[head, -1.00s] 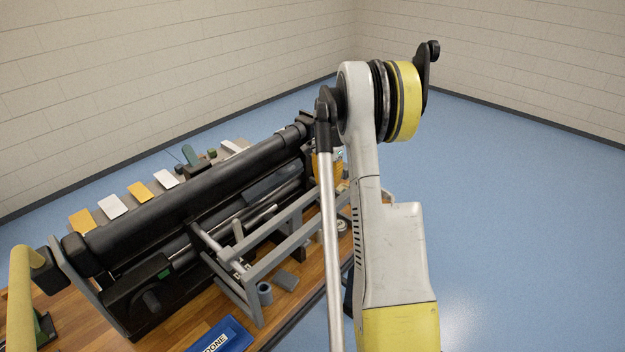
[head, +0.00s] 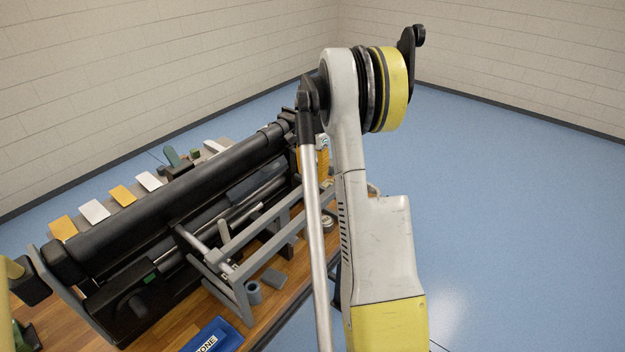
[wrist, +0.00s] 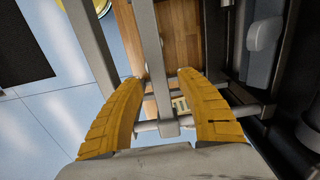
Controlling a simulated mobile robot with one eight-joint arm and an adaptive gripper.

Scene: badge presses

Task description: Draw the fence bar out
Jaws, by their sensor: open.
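A grey rail frame (head: 262,228) with parallel bars stands along the front of a long black press (head: 170,215) on a wooden bench. I cannot tell for sure which of its bars is the fence bar. In the wrist view, my gripper (wrist: 160,95) is open, its two yellow fingers spread apart. A grey bar (wrist: 149,50) runs lengthwise between the fingers to a small block, and a silver cross rod (wrist: 148,126) passes close to the finger bases. I see no grip on either. In the head view, a yellow finger (head: 322,155) shows partly behind my arm.
A blue tray with lettering (head: 213,338) lies at the bench's front edge. A small grey cup (head: 254,292) and a grey block (head: 274,279) sit beside the frame. Orange and white cards (head: 95,211) lie behind the press. The blue floor (head: 510,200) at right is open.

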